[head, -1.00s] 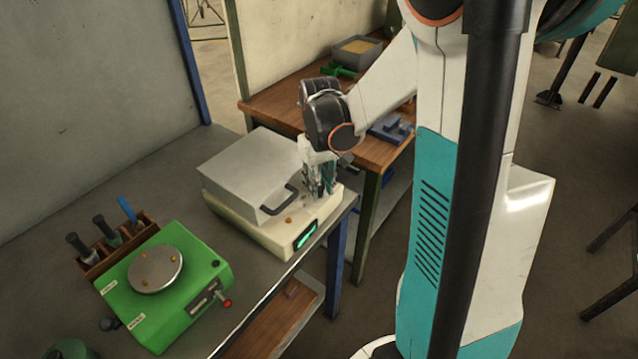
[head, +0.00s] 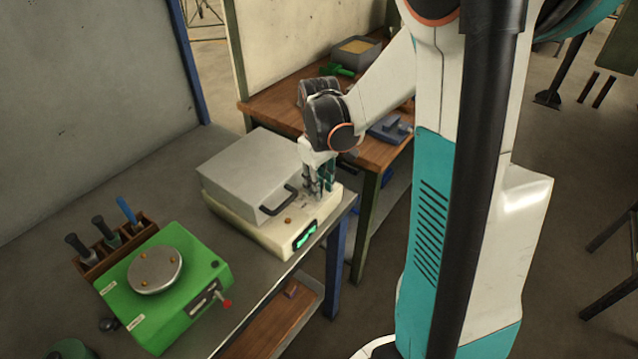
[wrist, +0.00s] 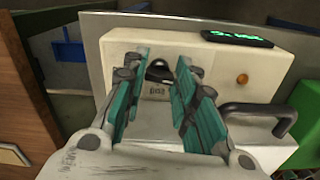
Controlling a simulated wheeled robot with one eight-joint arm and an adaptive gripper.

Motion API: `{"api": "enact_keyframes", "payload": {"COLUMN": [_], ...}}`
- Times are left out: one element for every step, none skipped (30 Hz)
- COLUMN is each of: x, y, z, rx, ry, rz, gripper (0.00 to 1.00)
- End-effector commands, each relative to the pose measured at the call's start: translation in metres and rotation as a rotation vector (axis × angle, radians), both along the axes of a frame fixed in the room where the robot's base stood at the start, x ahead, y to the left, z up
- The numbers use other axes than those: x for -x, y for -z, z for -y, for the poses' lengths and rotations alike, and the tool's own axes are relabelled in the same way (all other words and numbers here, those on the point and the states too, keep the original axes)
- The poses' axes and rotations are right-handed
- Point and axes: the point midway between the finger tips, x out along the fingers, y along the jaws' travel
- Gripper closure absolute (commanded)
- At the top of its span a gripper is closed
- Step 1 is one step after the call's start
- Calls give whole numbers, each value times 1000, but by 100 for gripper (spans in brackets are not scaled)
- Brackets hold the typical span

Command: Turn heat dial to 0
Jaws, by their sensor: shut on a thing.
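The furnace is a cream box (head: 270,236) with a grey lid (head: 250,172) and a dark handle, on the grey bench. Its heat dial (wrist: 158,71) is a small dark knob on the cream top, near a printed label in the wrist view. My gripper (head: 319,194) points down at the furnace's right corner. In the wrist view my gripper (wrist: 161,64) has its teal-padded fingers on either side of the dial, shut on it. The dial's pointer and scale are too small to read. A green-lit display (wrist: 237,39) and an orange button (wrist: 242,79) are beside it.
A green device (head: 180,290) with a round plate and a red-tipped lever stands at the front left. A wooden rack (head: 100,262) of tools is behind it. A wooden table (head: 285,98) with a grey bin (head: 355,54) stands behind the furnace.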

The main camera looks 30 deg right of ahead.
Motion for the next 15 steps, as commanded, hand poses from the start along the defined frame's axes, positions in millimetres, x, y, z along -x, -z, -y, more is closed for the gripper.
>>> {"api": "enact_keyframes", "payload": {"x": [-1, -1, -1, -1, 0, 0, 0, 0, 0, 0, 0, 0, 0, 0, 0], "y": [0, 0, 0, 0, 0, 0, 0, 0, 0, 0, 0, -1, -2, -3, -6], "z": [0, 0, 0, 0, 0, 0, 0, 0, 0, 0, 0, 0, 0, 0, 0], "rx": [0, 0, 0, 0, 0, 0, 0, 0, 0, 0, 0, 0, 0, 0, 0], "ry": [-1, 0, 0, 0, 0, 0, 0, 0, 0, 0, 0, 0, 0, 0, 0], "rz": [1, 1, 1, 1, 1, 1, 1, 0, 0, 0, 0, 0, 0, 0, 0], "gripper": [97, 67, 65, 65, 65, 65, 65, 65, 65, 65, 65, 65, 65, 65, 65]}}
